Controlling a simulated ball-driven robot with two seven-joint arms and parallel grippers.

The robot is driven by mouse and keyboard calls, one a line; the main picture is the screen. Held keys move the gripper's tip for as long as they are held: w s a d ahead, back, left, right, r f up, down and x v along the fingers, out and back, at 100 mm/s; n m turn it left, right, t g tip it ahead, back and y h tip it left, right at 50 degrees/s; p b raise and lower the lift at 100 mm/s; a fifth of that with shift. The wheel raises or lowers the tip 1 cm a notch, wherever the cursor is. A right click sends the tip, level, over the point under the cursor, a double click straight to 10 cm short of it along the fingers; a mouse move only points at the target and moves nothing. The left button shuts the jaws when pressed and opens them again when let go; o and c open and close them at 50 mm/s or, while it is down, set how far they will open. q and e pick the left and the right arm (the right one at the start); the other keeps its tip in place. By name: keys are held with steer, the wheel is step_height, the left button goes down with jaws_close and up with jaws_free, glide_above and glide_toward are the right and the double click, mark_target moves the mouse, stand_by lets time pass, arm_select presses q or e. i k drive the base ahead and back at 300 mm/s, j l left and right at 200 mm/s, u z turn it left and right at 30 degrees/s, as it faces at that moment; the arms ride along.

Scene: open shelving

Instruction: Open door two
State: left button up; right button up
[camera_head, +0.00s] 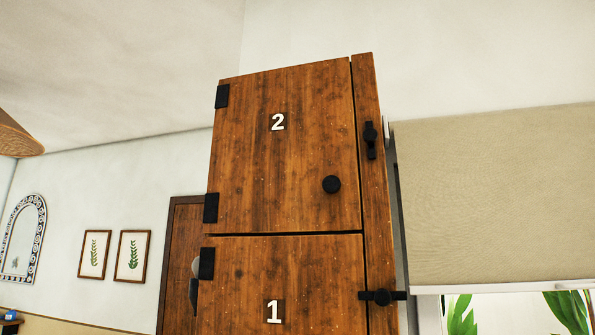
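Door two (285,165) is a brown wooden panel with a white number 2, the upper door of a tall wooden cabinet. It sits shut or nearly flush in its frame. Two black hinges (222,96) are on its left edge. A round black knob (331,184) is at its lower right. A black latch (370,141) on the right post stands upright and does not cross the door's edge. Neither of my grippers can be made out in the view.
Door one (320,275), marked 1, is below, and its latch (382,297) lies horizontally across the gap. A beige blind (495,195) hangs over a window at right. A brown room door (182,235) stands behind at left, with a small dark and grey object beside the cabinet, unclear.

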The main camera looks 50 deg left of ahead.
mark_target(284, 159)
steer(key=u, duration=1.55)
